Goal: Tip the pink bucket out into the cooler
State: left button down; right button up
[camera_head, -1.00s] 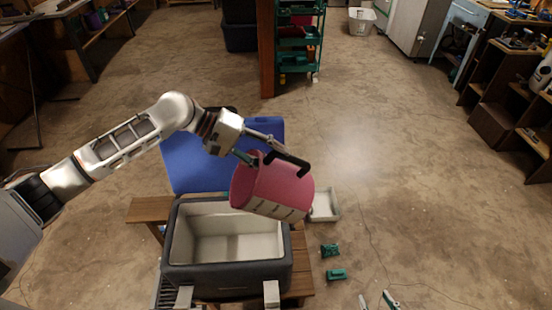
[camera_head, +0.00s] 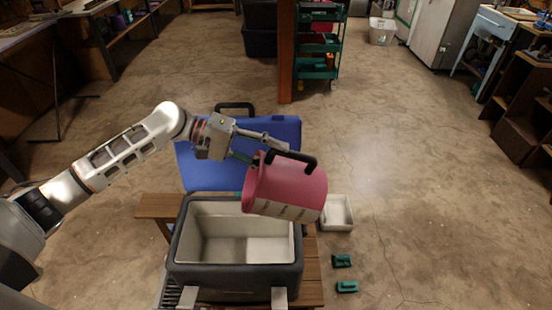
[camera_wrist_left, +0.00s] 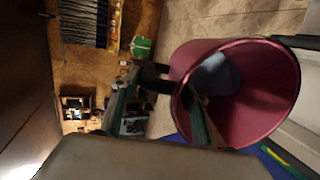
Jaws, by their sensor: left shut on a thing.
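The wrist view shows the gripper's fingers (camera_wrist_left: 180,95) at the rim and the bucket's open mouth (camera_wrist_left: 262,85). A grey-blue thing (camera_wrist_left: 215,75) shows inside the bucket; I cannot tell what it is. The dark grey cooler (camera_head: 235,281) stands open below, with a pale inside that looks empty where visible. Its blue lid (camera_head: 205,165) is raised behind. My right gripper is out of view.
The cooler stands on a low wooden bench (camera_head: 157,206). A white tray (camera_head: 338,213) and two small green pieces (camera_head: 343,261) are to its right. A green trolley (camera_head: 318,70) and a wooden post (camera_head: 286,60) stand behind. The floor on the right is largely clear.

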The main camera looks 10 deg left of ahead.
pick_arm(q)
jog(key=shift+r, duration=0.2)
jog(key=shift+a+b, duration=0.3)
jog(key=shift+b, duration=0.05)
jog(key=shift+a+r+h, duration=0.1)
jog(key=shift+r+h, duration=0.05)
jog(key=shift+h, duration=0.15)
jog(key=shift+s+a+r+b, duration=0.1)
jog(key=shift+s+a+b, duration=0.05)
jog(key=shift+a+b, duration=0.3)
jog(key=shift+r+h, duration=0.15)
jog(key=shift+h, duration=0.15)
